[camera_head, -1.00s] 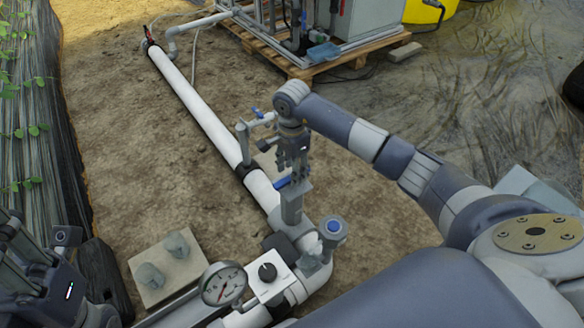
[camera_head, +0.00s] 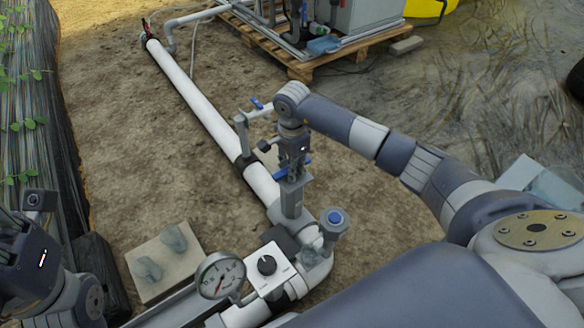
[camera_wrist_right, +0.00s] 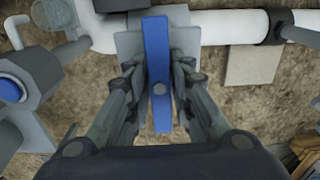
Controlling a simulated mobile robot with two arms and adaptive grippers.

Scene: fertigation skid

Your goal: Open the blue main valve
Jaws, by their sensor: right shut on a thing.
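The blue main valve handle (camera_wrist_right: 159,75) is a flat bar on a grey valve body (camera_head: 293,197) that stands up from the white pipe. In the wrist view the bar lies crosswise to the pipe, slightly tilted. In the head view only parts of it (camera_head: 280,174) show around my fingers. My right gripper (camera_head: 294,160) points down over the valve, its fingers (camera_wrist_right: 159,100) shut on either side of the bar. Part of my left arm shows at the left edge; its fingers cannot be made out clearly.
A round pressure gauge (camera_head: 220,277), a white box with a black knob (camera_head: 267,266) and a blue-capped fitting (camera_head: 334,221) are close by. A thin branch with a small blue lever (camera_head: 257,104) rises behind. A pallet skid (camera_head: 300,68) stands at the back; bare soil lies left.

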